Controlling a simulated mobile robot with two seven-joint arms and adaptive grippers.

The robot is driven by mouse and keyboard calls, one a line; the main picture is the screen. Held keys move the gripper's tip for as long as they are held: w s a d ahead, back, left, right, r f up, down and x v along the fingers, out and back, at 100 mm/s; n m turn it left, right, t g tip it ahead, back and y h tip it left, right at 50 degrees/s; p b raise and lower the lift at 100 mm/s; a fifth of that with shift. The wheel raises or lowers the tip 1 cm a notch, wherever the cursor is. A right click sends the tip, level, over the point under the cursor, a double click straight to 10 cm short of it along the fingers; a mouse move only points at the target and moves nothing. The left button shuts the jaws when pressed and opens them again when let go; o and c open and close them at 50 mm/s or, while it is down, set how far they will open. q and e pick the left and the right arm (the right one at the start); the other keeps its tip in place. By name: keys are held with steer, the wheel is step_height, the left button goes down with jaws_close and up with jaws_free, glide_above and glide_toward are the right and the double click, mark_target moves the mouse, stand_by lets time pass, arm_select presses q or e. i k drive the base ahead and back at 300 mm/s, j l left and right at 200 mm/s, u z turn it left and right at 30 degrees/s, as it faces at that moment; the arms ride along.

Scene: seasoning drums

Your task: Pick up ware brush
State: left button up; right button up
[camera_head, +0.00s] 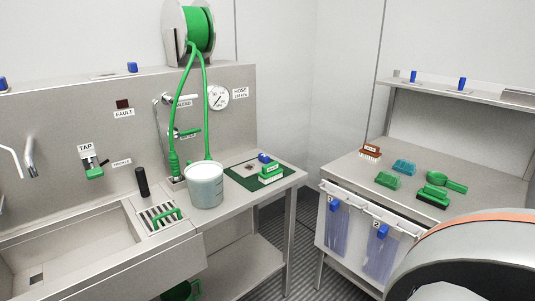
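I cannot tell by name which brush is the ware brush. On the right table, a red-brown brush (371,151) with pale bristles stands at the back left. A green brush (434,194) with dark bristles lies near the front edge, with a green scoop-like tool (448,181) behind it. On the left counter, a green brush-like block (271,172) with a pale lower part rests on a dark green mat (240,173). Neither of my grippers is in view, and nothing is seen held.
A teal item (404,167) and a green item (387,180) lie on the right table (345,168). A bucket of pale liquid (205,187) stands on the left counter beside a drain grate (160,216) and sink (85,250). A floor gap separates counter and table.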

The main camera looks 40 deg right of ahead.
mark_target(271, 172)
steer(key=i+l, duration=0.1)
steer(key=l, duration=0.4)
steer(key=i+l, duration=0.1)
steer(key=l, duration=0.4)
steer(key=i+l, duration=0.1)
steer(key=l, duration=0.35)
steer(key=i+l, duration=0.1)
steer(key=l, duration=0.4)
steer(key=i+l, duration=0.2)
steer(key=l, duration=0.15)
steer(key=i+l, duration=0.25)
steer(key=l, duration=0.1)
